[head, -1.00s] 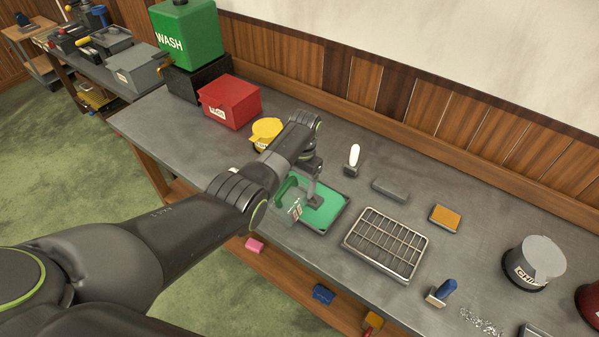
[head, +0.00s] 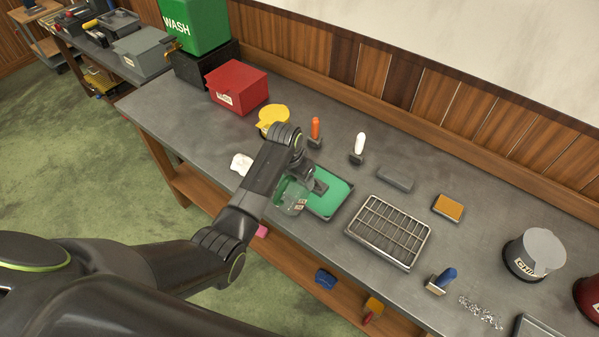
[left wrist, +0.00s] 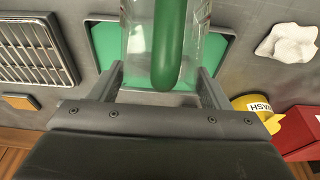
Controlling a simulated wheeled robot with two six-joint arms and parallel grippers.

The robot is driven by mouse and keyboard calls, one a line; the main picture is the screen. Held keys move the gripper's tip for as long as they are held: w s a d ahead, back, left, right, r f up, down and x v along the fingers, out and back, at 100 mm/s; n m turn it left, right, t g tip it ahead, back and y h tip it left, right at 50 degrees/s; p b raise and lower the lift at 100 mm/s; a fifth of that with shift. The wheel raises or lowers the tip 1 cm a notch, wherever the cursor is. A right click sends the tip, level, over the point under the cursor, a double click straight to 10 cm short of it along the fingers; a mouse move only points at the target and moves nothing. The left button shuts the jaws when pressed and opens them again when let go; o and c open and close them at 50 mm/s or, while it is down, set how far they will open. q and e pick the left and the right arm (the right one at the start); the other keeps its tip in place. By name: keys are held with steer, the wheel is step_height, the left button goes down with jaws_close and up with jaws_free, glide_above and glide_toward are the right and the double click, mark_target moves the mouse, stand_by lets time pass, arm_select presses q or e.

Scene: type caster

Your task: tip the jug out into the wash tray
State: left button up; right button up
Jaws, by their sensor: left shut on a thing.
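The clear jug (head: 292,196) with a green handle is over the left part of the green wash tray (head: 333,202) in the head view. My left gripper (head: 312,182) is shut on the jug. In the left wrist view the jug's green handle (left wrist: 168,45) lies between the two fingers, with the green tray (left wrist: 104,45) behind it. The arm and gripper partly hide the jug, and I cannot tell its exact tilt or what is in it. My right gripper is not in view.
A wire rack (head: 388,231) stands right of the tray. Behind are a yellow-topped pot (head: 273,116), an orange-handled tool (head: 315,130) and a white-handled tool (head: 359,146). A white crumpled cloth (head: 241,163) lies left. A red box (head: 238,88) and green WASH tank (head: 195,25) stand far left.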

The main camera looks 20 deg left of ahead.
mark_target(290, 186)
arm_select(q)
steer(key=shift+s+a+t+h, duration=0.15)
steer(key=shift+s+t+h, duration=0.25)
steer(key=shift+t, duration=0.4)
steer(key=shift+s+a+f+t+h, duration=0.2)
steer(key=shift+s+f+t, duration=0.05)
steer(key=shift+s+t, duration=0.35)
steer(key=shift+s+a+f+t+h, duration=0.2)
steer(key=shift+s+f+t, duration=0.05)
steer(key=shift+s+t, duration=0.3)
steer(key=shift+s+a+t+b, duration=0.25)
steer(key=shift+s+t+b, duration=0.3)
steer(key=shift+t+b, duration=0.25)
steer(key=shift+s+t, duration=0.15)
steer(key=shift+t, duration=0.1)
steer(key=s+t+b, duration=0.1)
steer(key=b, duration=0.1)
steer(key=s+f+t+h+b, duration=0.1)
steer(key=b, duration=0.2)
steer(key=shift+a+t+h, duration=0.3)
steer(key=shift+a, duration=0.05)
steer(key=shift+s+r+t+b, duration=0.15)
steer(key=shift+t+b, duration=0.15)
steer(key=shift+b, duration=0.3)
steer(key=shift+r, duration=0.1)
steer(key=shift+r, duration=0.1)
